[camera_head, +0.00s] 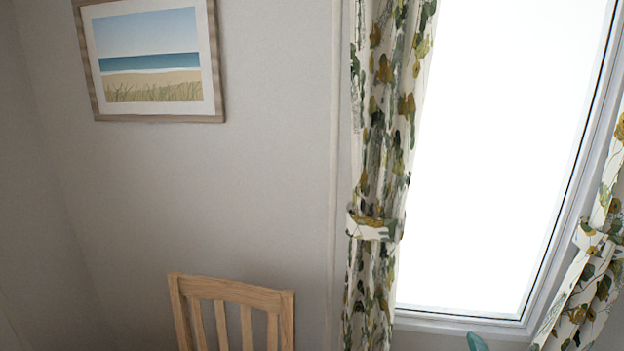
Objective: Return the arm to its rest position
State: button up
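My gripper and arm do not show clearly in the head view. A small teal tip (477,342) pokes up at the bottom edge, right of centre, below the window; I cannot tell what it belongs to.
A wooden chair back (232,292) stands at the bottom left against a pale wall (250,190). A framed beach picture (150,60) hangs above it. A bright window (490,150) fills the right, between a leaf-patterned curtain (378,150) and another curtain (590,270).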

jog(key=s+d+f+m+g+y, duration=0.15)
jog(key=s+f+m+g, duration=0.45)
jog(key=s+f, duration=0.7)
jog(key=s+a+f+m+g+y, duration=0.1)
jog(key=s+m+g, duration=0.1)
jog(key=s, duration=0.8)
jog(key=s+f+m+g+y, duration=0.2)
jog(key=s+m+g, duration=0.1)
jog(key=s, duration=0.8)
jog(key=shift+a+f+g, duration=0.3)
jog(key=shift+a+g, duration=0.1)
jog(key=shift+g, duration=0.4)
